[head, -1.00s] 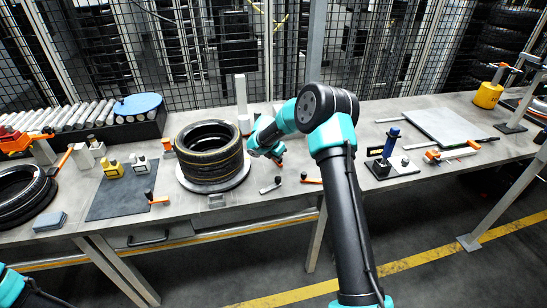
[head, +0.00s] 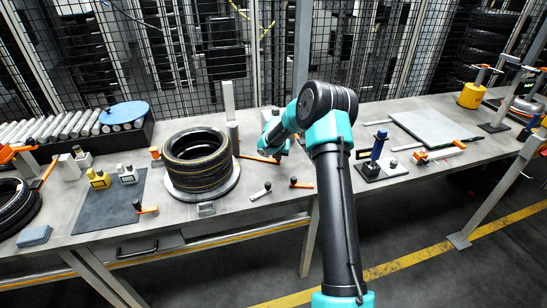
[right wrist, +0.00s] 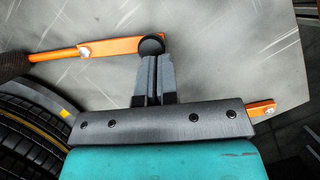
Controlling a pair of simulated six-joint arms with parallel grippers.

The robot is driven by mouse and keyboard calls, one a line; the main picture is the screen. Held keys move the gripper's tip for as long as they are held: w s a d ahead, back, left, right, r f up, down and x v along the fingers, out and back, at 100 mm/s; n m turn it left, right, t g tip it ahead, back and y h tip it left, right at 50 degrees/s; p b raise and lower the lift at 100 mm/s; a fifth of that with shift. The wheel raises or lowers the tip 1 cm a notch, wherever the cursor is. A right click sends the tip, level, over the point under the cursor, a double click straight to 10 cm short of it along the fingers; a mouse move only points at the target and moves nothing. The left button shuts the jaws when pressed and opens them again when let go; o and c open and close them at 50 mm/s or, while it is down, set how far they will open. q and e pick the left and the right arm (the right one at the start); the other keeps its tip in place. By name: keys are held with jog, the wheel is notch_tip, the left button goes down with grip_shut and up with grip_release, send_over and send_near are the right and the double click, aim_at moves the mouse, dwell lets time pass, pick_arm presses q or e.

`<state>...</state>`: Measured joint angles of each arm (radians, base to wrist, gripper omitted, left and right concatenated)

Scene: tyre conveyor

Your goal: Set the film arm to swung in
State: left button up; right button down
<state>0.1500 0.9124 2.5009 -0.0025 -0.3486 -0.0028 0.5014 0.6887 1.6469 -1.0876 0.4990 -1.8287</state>
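The film arm (head: 258,158) is an orange bar beside the tyre stack, reaching right from near the grey post. In the right wrist view the film arm (right wrist: 120,48) crosses the upper left, with a black knob (right wrist: 151,45) at its right end. My right gripper (right wrist: 152,85) has its two fingers close together, tips at the knob, and looks shut on it; the fingers hide the knob's lower side. In the head view my right gripper (head: 279,157) is partly hidden by my own arm. My left gripper is out of view.
The tyre stack (head: 197,160) stands on a round plate (head: 232,182) left of my right gripper. Small levers (head: 261,191) lie near the table's front edge. A blue-handled tool (head: 379,146) and a grey plate (head: 430,128) are to the right.

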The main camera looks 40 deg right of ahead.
jog(key=shift+d, duration=0.15)
jog(key=shift+r, duration=0.15)
dwell(0.4)
jog(key=shift+r, duration=0.3)
jog(key=v, duration=0.9)
jog(key=shift+s, duration=0.4)
jog(key=shift+d, duration=0.15)
